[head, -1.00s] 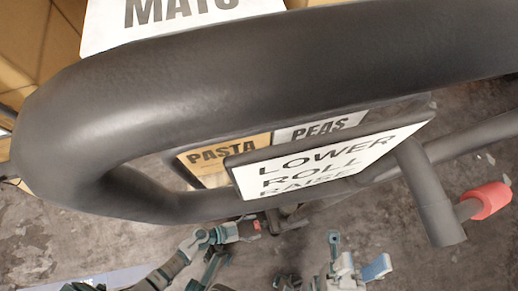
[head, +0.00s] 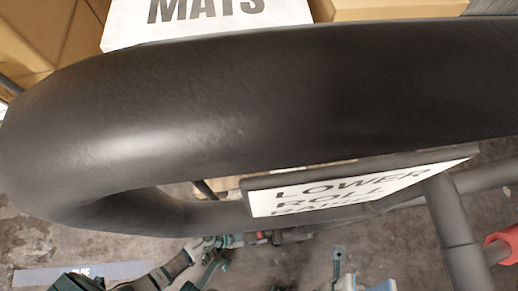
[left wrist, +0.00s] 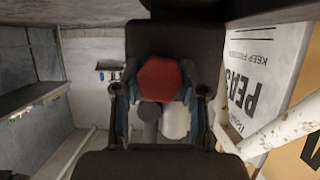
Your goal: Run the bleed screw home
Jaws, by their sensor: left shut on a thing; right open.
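In the left wrist view a red six-sided head (left wrist: 160,79), which looks like the bleed screw, sits between the fingers of my left gripper (left wrist: 160,103). A grey round end shows just below it. My left gripper is shut on this red head. In the head view my left gripper (head: 268,238) is small and low, beyond the black loop handle, and the screw is too small there to make out well. My right gripper (head: 357,270) is at the lower edge, open, with nothing visible in it. The screw's thread and seat are hidden.
The thick black loop handle (head: 240,120) fills much of the head view. Its plate (head: 340,190) reads LOWER, ROLL. A red lever piece (head: 502,246) is at right. A MATS box (head: 125,28) stands behind. A PEAS box (left wrist: 265,75) is close on the right in the wrist view.

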